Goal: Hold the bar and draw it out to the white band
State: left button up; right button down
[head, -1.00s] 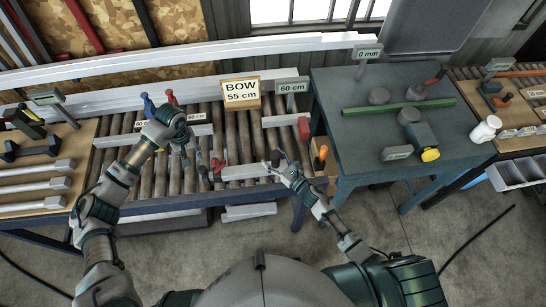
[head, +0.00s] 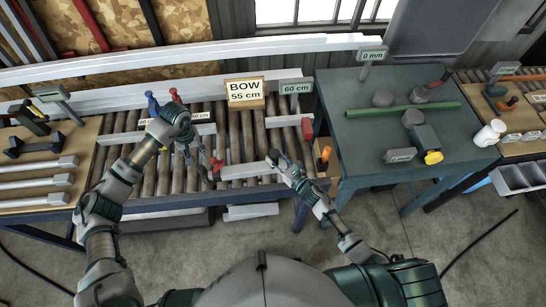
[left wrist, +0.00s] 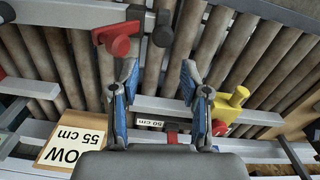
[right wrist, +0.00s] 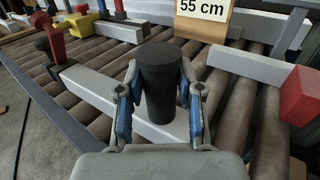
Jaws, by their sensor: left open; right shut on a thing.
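My right gripper (head: 277,158) is shut on an upright black cylindrical grip (right wrist: 160,88) at the pale bar. The pale bar (head: 245,170) lies across the rollers; it also shows in the right wrist view (right wrist: 95,88), running behind the grip. Whether the grip is fixed to this bar I cannot tell. My left gripper (head: 188,150) is open and empty above the rollers, left of the bar. In the left wrist view its fingers (left wrist: 158,75) are apart, near a red knob (left wrist: 115,40) and a black knob (left wrist: 163,30). I cannot make out a white band on the bar.
A blue-grey table (head: 350,165) on the right holds a green rod (head: 405,109).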

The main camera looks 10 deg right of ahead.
aim_at(201, 168)
pick_arm(q)
jog(key=shift+o, duration=0.3)
jog(key=shift+d+r, duration=0.1)
jog(key=shift+d, duration=0.4)
jog(key=f+n, duration=0.3)
jog(key=n, duration=0.1)
jog(key=f+n, duration=0.2)
jog(key=n, duration=0.1)
jog(key=a+f+n, duration=0.1)
jog(key=f+n, duration=0.2)
jog(key=n, duration=0.1)
jog(key=shift+f+n, duration=0.3)
jog(key=shift+a+f, duration=0.3)
jog(key=shift+f, duration=0.3)
jog(key=shift+d, duration=0.15)
grip_shut()
